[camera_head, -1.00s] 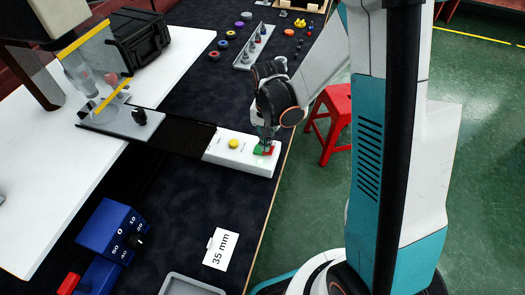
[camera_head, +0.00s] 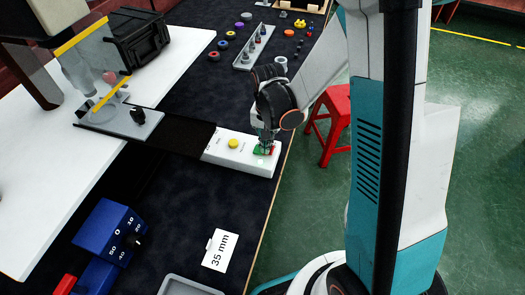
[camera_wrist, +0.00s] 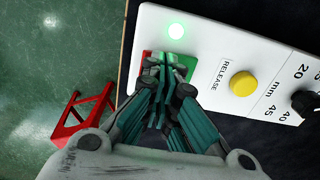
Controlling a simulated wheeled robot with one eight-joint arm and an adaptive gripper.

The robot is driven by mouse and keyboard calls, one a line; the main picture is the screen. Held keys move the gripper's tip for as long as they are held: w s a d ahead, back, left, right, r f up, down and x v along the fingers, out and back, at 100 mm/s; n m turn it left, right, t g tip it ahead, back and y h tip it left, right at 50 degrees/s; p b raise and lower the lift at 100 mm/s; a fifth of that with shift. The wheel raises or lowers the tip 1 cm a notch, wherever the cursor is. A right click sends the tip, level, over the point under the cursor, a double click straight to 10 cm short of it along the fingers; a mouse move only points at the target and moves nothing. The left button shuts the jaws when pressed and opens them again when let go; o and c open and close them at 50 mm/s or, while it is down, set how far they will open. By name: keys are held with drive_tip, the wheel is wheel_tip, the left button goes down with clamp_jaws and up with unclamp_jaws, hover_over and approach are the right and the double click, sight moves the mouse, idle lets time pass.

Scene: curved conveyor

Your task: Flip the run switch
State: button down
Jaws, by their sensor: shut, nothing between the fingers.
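The white control panel (camera_head: 215,148) lies on the dark table top, near its right edge. Its run switch plate is part green (camera_wrist: 190,66), part red (camera_wrist: 146,58); in the head view the green (camera_head: 260,152) shows just beneath my gripper (camera_head: 266,146). My gripper (camera_wrist: 166,66) is shut and empty, its fingertips over the middle of the plate, at or very near the switch. The fingers hide the switch lever, so I cannot tell its position or whether they touch it. A round lamp (camera_wrist: 176,30) beside the plate glows pale green.
A yellow RELEASE button (camera_wrist: 243,84) and a black knob (camera_wrist: 305,102) sit on the panel. A blue dial box (camera_head: 108,232), a 35 mm card (camera_head: 220,250) and a grey tray (camera_head: 185,286) lie nearer. A red stool (camera_head: 333,125) stands beyond the table's right edge.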

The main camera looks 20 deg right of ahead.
drive_tip(key=shift+f+b, duration=0.4)
drive_tip(key=shift+f, duration=0.05)
idle(0.4)
drive_tip(key=shift+r+p, duration=2.35)
drive_tip(key=shift+r, duration=1.15)
drive_tip(key=s+r+n+t, duration=0.3)
drive_tip(key=s+r, duration=0.4)
drive_tip(key=r, duration=0.3)
drive_tip(key=s+r+n+t, duration=0.4)
drive_tip(key=s+r, duration=0.4)
drive_tip(key=r, duration=0.2)
drive_tip(key=shift+r, duration=0.15)
